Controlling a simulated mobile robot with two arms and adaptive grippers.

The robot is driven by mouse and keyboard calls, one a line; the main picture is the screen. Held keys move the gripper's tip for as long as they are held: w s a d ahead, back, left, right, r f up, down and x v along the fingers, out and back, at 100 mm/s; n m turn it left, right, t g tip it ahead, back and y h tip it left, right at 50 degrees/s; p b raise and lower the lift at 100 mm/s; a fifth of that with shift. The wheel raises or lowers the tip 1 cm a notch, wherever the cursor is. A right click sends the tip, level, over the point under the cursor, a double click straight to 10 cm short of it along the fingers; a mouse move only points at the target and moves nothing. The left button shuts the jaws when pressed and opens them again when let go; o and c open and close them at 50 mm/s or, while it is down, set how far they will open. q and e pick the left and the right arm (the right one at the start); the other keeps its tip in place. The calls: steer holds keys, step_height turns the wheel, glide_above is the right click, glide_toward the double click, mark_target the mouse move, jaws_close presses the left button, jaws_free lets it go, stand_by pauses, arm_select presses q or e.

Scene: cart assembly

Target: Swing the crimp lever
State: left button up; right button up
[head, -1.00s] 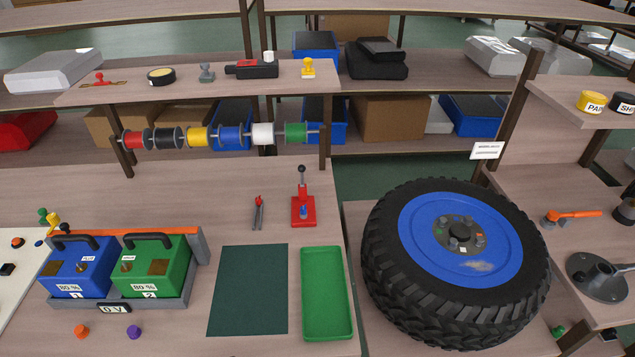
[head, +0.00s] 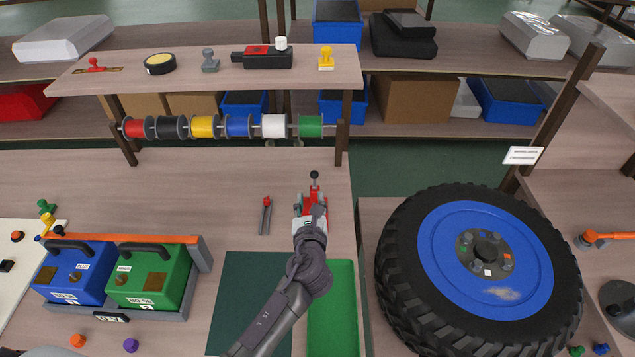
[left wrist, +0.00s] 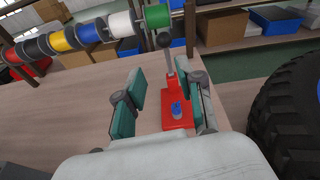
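The crimp tool is a red base (left wrist: 177,121) with a blue part in its middle and an upright lever (left wrist: 169,60) topped by a dark ball knob. In the head view the lever knob (head: 314,175) shows above my left gripper (head: 311,204), which hides most of the base. In the left wrist view my left gripper (left wrist: 163,108) is open, its teal pads apart, with the crimp tool showing between and beyond them. I cannot tell that either pad touches the lever. My right gripper is not in view.
Red-handled pliers (head: 265,215) lie left of the tool. A rack of wire spools (head: 238,127) hangs behind. A green tray (head: 345,310) and dark green mat (head: 236,300) lie in front.

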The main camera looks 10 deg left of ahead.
mark_target(315, 178)
arm_select(q)
steer(key=w+m+b, duration=0.1)
steer(key=w+b, duration=0.4)
steer(key=w, duration=0.2)
steer(key=shift+w+a+f+b, duration=0.2)
steer(key=shift+w+a+b, duration=0.1)
steer(key=shift+w+a, duration=0.1)
steer(key=shift+r+t+h+p, duration=0.25)
steer(key=shift+t+h+p, duration=0.05)
steer(key=shift+c, duration=1)
steer(key=c, duration=0.5)
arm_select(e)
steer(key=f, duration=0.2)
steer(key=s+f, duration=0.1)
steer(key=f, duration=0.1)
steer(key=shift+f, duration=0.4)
